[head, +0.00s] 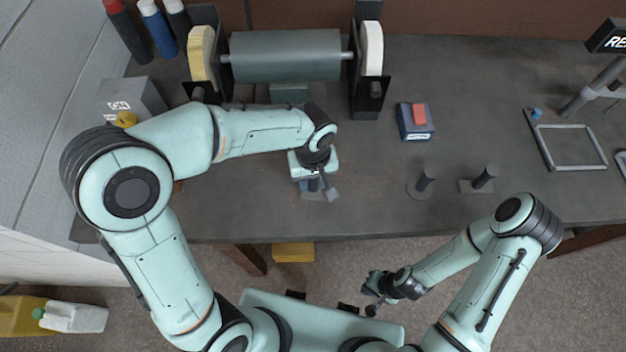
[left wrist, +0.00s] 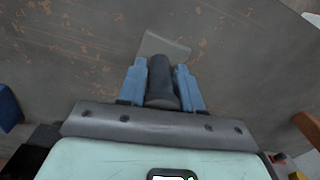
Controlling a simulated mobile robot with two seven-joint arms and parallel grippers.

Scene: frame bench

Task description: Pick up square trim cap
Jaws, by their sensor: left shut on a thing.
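A cap with a black round stem (left wrist: 161,80) and a flat grey square plate (left wrist: 162,46) is in my left gripper (left wrist: 161,88). The blue fingers are shut on the stem, one on each side, and the plate shows beyond the fingertips. In the head view my left gripper (head: 312,184) is over the front middle of the bench, and the grey plate (head: 332,194) shows beside it. I cannot tell whether the plate touches the bench. My right gripper (head: 374,293) is low in front of the bench, away from the cap; its finger opening is unclear.
Two more black-stemmed pieces stand on the bench (head: 370,215) to the right, one on a round base (head: 420,187), one on a squarish base (head: 478,184). A blue box with a red block (head: 416,120) lies behind them. A roller (head: 286,56) stands at the back, a grey frame (head: 570,148) at right.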

